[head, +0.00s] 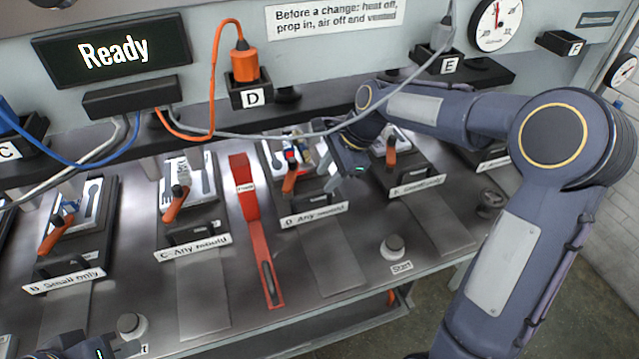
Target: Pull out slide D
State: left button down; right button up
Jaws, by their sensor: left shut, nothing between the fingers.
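Slide D (313,214), labelled "D Any mould", sits at the head of its grey track, pushed in under the press. It has a dark front handle, an orange lever (290,180) and small red and blue parts on its plate. My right gripper (335,163) reaches in from the right over the right side of slide D. Its fingers are small and partly hidden, so I cannot tell whether they are open or touch anything. My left gripper (112,347) is shut and empty at the bottom left, partly cut off, far from slide D.
A red prop (258,235) lies left of slide D. Slides B (65,280), C (192,247) and E (417,187) stand alongside. A Start button (393,247) is at front right. An orange plug (245,66) sits in socket D. The track (335,265) before slide D is clear.

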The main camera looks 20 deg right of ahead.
aim_at(316, 193)
jog(key=x, duration=0.5)
grip_shut()
dwell(0.3)
